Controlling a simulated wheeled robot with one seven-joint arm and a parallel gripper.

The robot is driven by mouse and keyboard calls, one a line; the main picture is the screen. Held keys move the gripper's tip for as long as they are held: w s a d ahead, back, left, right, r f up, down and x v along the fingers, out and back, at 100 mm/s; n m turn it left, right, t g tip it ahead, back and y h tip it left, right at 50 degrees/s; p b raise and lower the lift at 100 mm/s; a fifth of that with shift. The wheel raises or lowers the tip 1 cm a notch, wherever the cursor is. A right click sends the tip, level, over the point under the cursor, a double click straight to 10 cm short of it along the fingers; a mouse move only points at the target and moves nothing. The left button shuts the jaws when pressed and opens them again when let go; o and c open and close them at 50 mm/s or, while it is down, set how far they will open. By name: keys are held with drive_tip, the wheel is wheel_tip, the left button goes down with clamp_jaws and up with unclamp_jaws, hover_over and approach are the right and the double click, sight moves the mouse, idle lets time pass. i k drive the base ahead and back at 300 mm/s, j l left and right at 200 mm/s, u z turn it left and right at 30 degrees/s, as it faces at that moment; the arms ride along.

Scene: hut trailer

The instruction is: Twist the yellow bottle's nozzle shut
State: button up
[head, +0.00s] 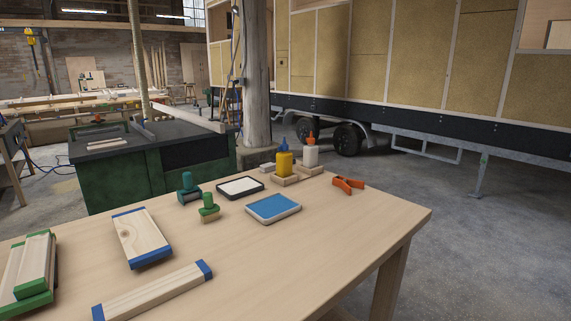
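The yellow bottle (284,164) stands upright near the far edge of the wooden table, in a small wooden holder (289,181). Its nozzle (283,145) is blue and points up. It is too small to tell whether the nozzle is open or shut. A white bottle (311,155) with an orange nozzle stands right beside it in a similar holder. My gripper is not in view.
An orange clamp (348,185) lies right of the bottles. Blue pad (273,208), dark-framed white pad (240,187), two stamps (208,208) and several wood pieces (142,238) lie on the table (330,235). The table's right front is clear. A wooden post (257,80) stands behind.

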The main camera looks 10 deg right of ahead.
sight(284, 148)
drive_tip(key=i+l, duration=0.2)
drive_tip(key=l, duration=0.2)
drive_tip(key=i+l+u, duration=0.1)
drive_tip(key=l, duration=0.35)
drive_tip(key=i+l, duration=0.25)
drive_tip(key=l, duration=0.2)
drive_tip(key=i+l+u, duration=0.1)
drive_tip(key=l, duration=0.3)
drive_tip(key=i+l+u, duration=0.1)
drive_tip(key=l, duration=0.35)
drive_tip(key=i+l, duration=0.25)
drive_tip(key=l, duration=0.2)
drive_tip(key=i+l+u, duration=0.1)
drive_tip(key=l, duration=0.35)
drive_tip(key=i+l, duration=0.15)
drive_tip(key=l, duration=0.35)
